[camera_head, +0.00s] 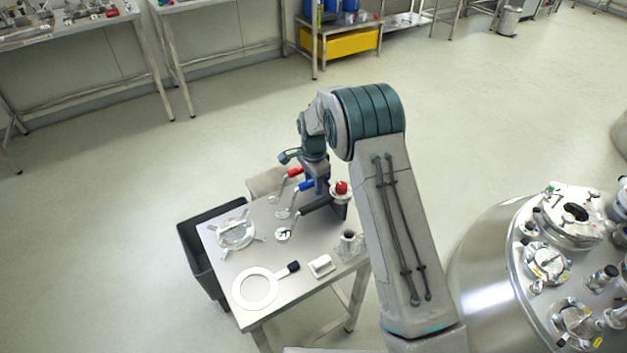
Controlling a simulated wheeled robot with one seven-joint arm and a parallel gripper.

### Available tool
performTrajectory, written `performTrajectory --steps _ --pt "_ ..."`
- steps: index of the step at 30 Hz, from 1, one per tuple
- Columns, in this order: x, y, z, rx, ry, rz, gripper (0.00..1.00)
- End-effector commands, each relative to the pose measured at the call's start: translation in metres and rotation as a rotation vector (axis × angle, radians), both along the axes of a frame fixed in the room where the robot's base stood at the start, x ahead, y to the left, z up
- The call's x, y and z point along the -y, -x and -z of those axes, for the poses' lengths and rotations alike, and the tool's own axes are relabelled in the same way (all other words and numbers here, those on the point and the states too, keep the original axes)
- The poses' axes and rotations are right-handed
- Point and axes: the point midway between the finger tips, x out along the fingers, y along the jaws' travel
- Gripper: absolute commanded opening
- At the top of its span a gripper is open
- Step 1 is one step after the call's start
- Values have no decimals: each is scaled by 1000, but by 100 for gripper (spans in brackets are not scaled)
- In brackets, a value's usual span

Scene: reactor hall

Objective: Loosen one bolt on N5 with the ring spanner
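My gripper (322,193) points down over the far end of a small steel table, close to several tools. Its fingers are small and partly hidden by the arm, so I cannot tell whether they are open or hold anything. A tool with a red handle (295,172), one with a blue handle (306,186) and one with a black handle (315,204) lie beside the gripper. I cannot tell which is the ring spanner. The reactor lid (505,262) at the right carries several nozzles with bolted covers (547,262); no label is readable, so N5 cannot be picked out.
On the table (222,262) are a flat white ring with a black grip (242,301), a clear round part (236,232), a white block (321,266) and a red-topped item (341,188). A dark bin (192,254) stands left.

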Motion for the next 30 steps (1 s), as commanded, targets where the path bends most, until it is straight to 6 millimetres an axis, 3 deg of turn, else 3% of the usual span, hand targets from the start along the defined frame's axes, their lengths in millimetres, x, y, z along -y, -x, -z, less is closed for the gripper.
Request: performTrajectory --steps 2,6,14,27,30 --pt "0 0 -1 0 0 0 37" --pt "0 0 -1 0 0 0 0" --pt "0 0 -5 1 -1 0 0" --pt "0 -1 -67 2 0 0 0" --pt "0 0 -72 1 0 -1 0"
